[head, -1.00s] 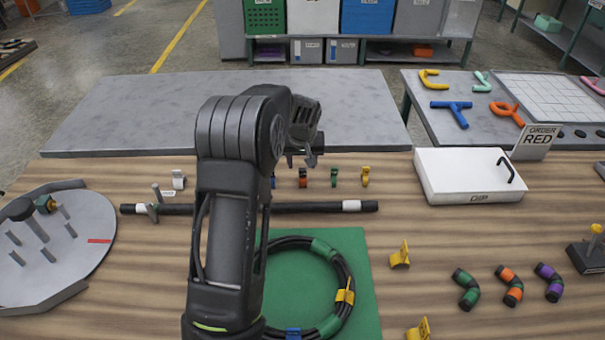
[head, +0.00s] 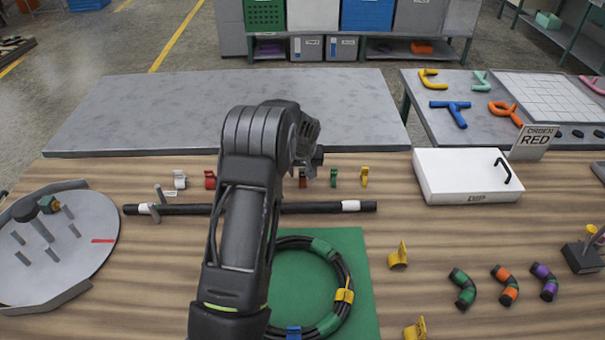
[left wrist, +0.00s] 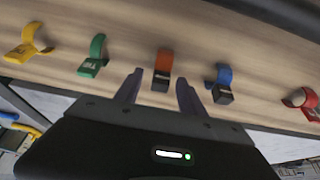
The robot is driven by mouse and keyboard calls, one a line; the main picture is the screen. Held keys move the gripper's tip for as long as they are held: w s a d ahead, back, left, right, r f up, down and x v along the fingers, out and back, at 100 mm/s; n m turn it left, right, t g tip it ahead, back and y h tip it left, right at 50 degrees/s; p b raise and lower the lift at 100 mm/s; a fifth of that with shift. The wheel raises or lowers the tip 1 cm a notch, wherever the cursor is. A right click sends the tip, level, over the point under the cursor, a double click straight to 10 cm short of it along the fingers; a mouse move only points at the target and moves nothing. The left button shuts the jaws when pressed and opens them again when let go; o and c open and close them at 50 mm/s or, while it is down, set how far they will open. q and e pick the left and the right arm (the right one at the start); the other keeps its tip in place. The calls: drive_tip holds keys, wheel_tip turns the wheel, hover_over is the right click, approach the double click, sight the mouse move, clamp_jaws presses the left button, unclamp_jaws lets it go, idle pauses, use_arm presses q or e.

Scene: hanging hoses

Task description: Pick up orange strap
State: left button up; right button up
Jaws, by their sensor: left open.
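The orange strap (left wrist: 163,66) is a small clip with a dark base, standing on the wooden table. In the left wrist view it sits in the gap between the two fingertips of my left gripper (left wrist: 159,84), which is open; they do not appear to be shut on it. In the head view my left gripper (head: 312,160) is just above the strap row, and only part of the orange strap (head: 303,179) shows below it. A green strap (left wrist: 94,57) and a blue strap (left wrist: 221,82) stand on either side. My right gripper is not in view.
Red (head: 210,179), white (head: 180,179) and yellow (head: 365,177) straps are in the same row. A dark rod (head: 325,207) lies in front of it. A black hose ring (head: 345,272) lies on a green mat (head: 367,320). A white box (head: 465,175) stands to the right.

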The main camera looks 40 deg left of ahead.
use_arm(q)
drive_tip(key=shift+c, duration=0.5)
clamp_jaws()
idle(0.3)
